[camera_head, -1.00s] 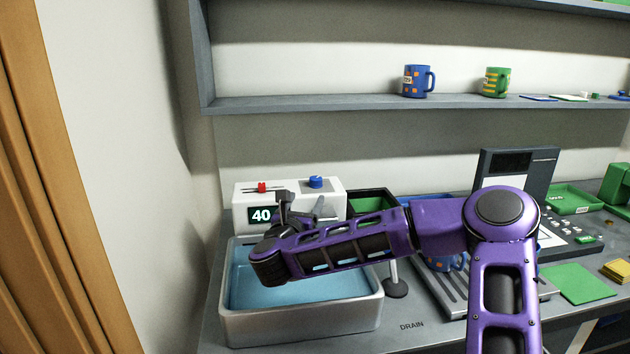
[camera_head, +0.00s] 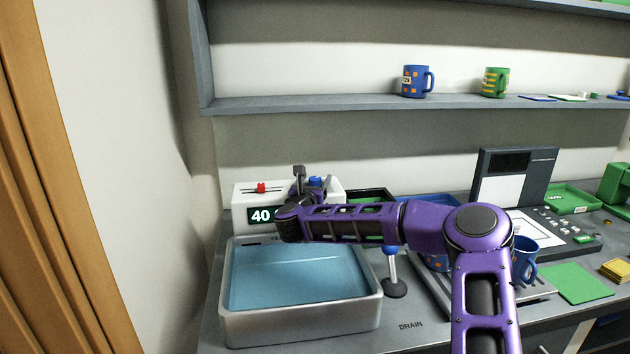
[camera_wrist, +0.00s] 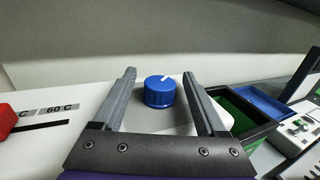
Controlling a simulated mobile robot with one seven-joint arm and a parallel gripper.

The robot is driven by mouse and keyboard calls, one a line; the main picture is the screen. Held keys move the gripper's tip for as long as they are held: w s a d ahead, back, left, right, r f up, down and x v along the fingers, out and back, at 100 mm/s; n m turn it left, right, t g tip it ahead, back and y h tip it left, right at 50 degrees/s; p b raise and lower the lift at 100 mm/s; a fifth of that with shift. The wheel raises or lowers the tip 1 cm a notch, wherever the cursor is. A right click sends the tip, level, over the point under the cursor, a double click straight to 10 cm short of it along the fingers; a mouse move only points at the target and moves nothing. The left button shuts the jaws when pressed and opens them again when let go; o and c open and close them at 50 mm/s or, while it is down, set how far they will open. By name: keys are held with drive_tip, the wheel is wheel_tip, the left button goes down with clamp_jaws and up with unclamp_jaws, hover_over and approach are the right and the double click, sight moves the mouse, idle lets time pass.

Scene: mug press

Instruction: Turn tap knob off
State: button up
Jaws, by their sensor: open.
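The blue tap knob (camera_wrist: 160,91) sits on top of the white tap unit and has a white pointer line on its top. The white tap unit (camera_head: 240,194) has a red slider (camera_head: 261,188) and a display reading 40.
A metal sink (camera_head: 300,324) holding blue water lies below my arm. A dark bin with green inside (camera_wrist: 240,113) stands right of the unit, beside a blue tray (camera_wrist: 262,102). Mugs stand on the shelf (camera_head: 330,103) above. A blue mug (camera_head: 524,258) stands at the right.

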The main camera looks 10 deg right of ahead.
drive_tip(key=shift+c, duration=0.2)
clamp_jaws()
drive_tip(key=shift+y+b, duration=0.3)
drive_tip(key=shift+d+f+n+t+y+b, duration=0.1)
drive_tip(key=shift+n+t+y+b, duration=0.1)
drive_tip(key=shift+n+y+b, duration=0.35)
drive_tip(key=shift+d+f+n+t+y+b, duration=0.1)
drive_tip(key=shift+n+t+y+b, duration=0.1)
drive_tip(key=shift+n+y+b, duration=0.35)
drive_tip(key=n+y+b, duration=0.1)
drive_tip(key=y, duration=0.1)
drive_tip(key=shift+y, duration=0.3)
drive_tip(key=shift+a+r+n+y+b, duration=0.1)
drive_tip(key=shift+n+y+b, duration=0.3)
drive_tip(key=shift+n+y, duration=0.95)
drive_tip(key=shift+a+r+n+y+b, duration=0.1)
drive_tip(key=shift+n+y+b, duration=0.3)
drive_tip(key=shift+n+y, duration=0.9)
drive_tip(key=shift+m+y, duration=0.45)
drive_tip(key=shift+y, duration=0.2)
